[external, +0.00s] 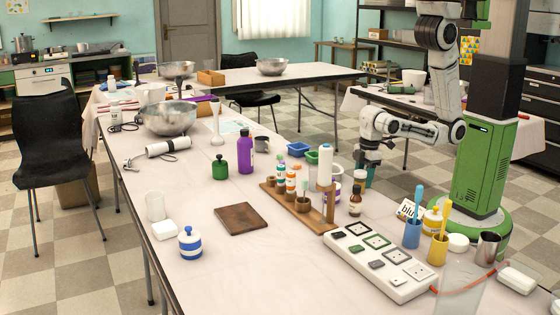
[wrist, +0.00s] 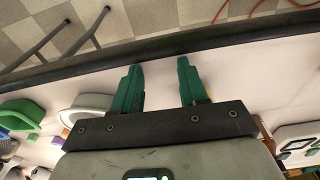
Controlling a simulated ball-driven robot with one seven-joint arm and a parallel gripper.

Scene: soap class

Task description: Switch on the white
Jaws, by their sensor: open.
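A long white switch panel (external: 408,292) lies on the near right part of the table, with a row of framed square sockets and a row of small rockers. One rocker (external: 397,281) at its near end looks white; others look dark or green. Whether any is on is too small to tell. A corner of a white panel with coloured squares (wrist: 300,135) shows at the right edge of the wrist view. My gripper (external: 366,172) is beyond the panel, above the far right table edge, apart from it. Its green fingers (wrist: 158,85) are spread, with nothing between them.
A wooden rack with bottles (external: 300,204) stands left of the panel. The table around the brown board (external: 243,218) is fairly clear.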

